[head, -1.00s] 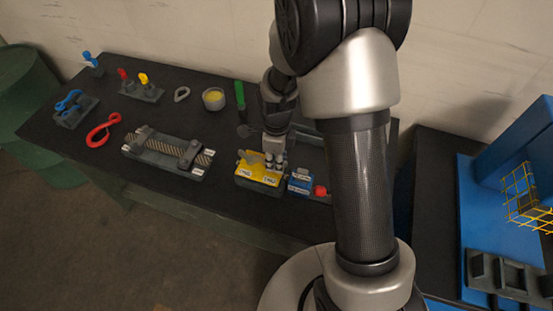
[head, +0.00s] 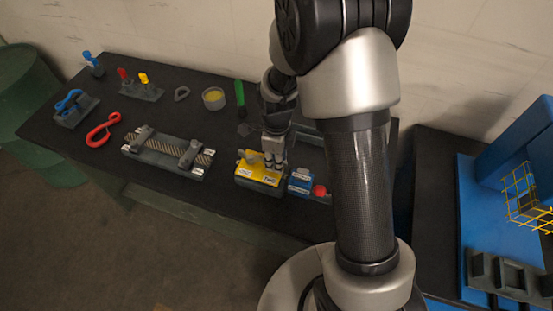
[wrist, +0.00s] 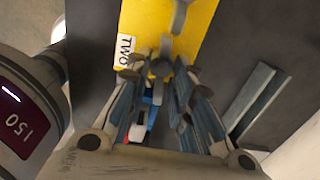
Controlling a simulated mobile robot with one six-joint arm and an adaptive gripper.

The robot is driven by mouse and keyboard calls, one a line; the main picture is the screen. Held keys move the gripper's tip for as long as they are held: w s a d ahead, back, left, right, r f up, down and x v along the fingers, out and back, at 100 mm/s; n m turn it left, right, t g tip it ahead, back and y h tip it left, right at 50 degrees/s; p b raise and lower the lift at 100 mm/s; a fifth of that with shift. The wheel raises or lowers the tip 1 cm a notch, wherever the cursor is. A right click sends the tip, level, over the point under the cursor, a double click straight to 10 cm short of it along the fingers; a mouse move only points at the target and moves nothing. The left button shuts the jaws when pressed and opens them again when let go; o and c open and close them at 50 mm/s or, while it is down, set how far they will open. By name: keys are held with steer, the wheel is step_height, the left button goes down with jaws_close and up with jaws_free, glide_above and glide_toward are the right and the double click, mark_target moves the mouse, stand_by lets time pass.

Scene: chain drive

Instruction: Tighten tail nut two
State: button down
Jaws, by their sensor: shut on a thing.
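The yellow block (head: 258,172) sits on the dark bench, with white labels along its front edge. The label TWO (wrist: 126,51) shows beside my gripper in the wrist view. My gripper (head: 275,164) points down over the right part of the block. In the wrist view my gripper (wrist: 163,72) has its fingertips on either side of a small grey nut (wrist: 161,67) by that label and is shut on it. A second grey part (wrist: 180,14) stands farther along the yellow top. The fingers partly hide the nut.
A blue block (head: 300,182) with a red knob (head: 319,191) stands just right of the yellow block. The chain fixture (head: 168,152) lies to the left. A red hook tool (head: 102,130), a round cup (head: 213,98) and a green-handled tool (head: 240,93) lie farther off.

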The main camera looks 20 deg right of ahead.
steer(key=shift+w+r, duration=0.1)
stand_by(0.8)
steer(key=c, duration=1.7)
jaws_free()
step_height(320, 180, up, 12)
steer(key=shift+f, duration=0.1)
